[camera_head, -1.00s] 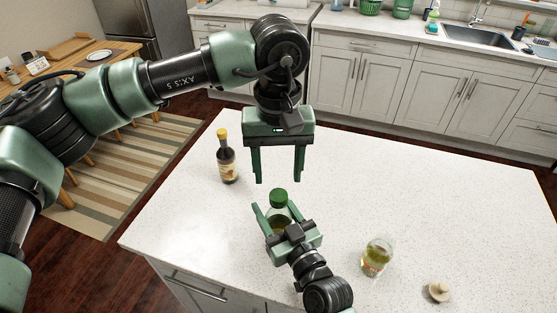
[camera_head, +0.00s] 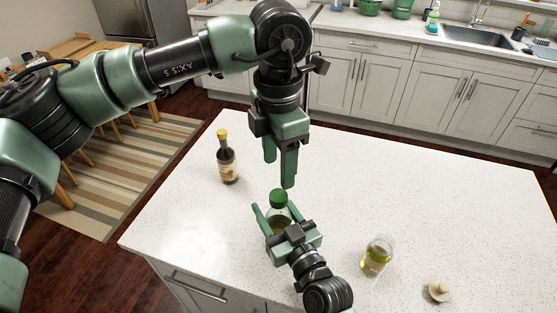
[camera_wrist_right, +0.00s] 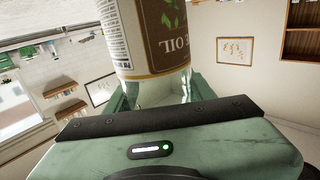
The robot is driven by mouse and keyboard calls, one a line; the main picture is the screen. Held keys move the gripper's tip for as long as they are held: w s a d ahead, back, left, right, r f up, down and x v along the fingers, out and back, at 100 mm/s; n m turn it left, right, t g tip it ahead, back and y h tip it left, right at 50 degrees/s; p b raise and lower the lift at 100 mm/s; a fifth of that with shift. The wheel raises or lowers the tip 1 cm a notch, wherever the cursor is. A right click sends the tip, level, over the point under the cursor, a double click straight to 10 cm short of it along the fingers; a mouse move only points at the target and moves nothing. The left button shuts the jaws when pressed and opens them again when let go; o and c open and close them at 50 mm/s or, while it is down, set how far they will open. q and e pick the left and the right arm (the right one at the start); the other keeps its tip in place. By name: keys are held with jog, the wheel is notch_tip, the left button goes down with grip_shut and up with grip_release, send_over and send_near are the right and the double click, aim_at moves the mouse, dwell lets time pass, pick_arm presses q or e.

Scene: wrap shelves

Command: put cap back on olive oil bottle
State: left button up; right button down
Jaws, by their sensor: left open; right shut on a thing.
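The olive oil bottle (camera_head: 279,212) stands upright near the front of the white counter. A green cap (camera_head: 278,196) sits at its top; I cannot tell how tightly it is seated. My right gripper (camera_head: 284,224) is shut around the bottle's body. In the right wrist view the bottle (camera_wrist_right: 160,35) shows a brown label with the letters "OIL", between the fingers of the right gripper (camera_wrist_right: 155,97); its top is out of that view. My left gripper (camera_head: 279,172) is open and empty, pointing down just above the cap, apart from it.
A dark bottle with a yellow cap (camera_head: 226,160) stands to the left on the counter (camera_head: 430,190). The counter's middle right is clear.

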aim_at(278, 195)
dwell(0.3)
pick_arm(q)
jog(key=shift+f, duration=4)
grip_shut()
jog(key=shift+m, duration=0.7)
jog(key=shift+o, duration=0.8)
grip_release()
jog(key=shift+r, duration=0.1)
notch_tip(278, 195, up, 12)
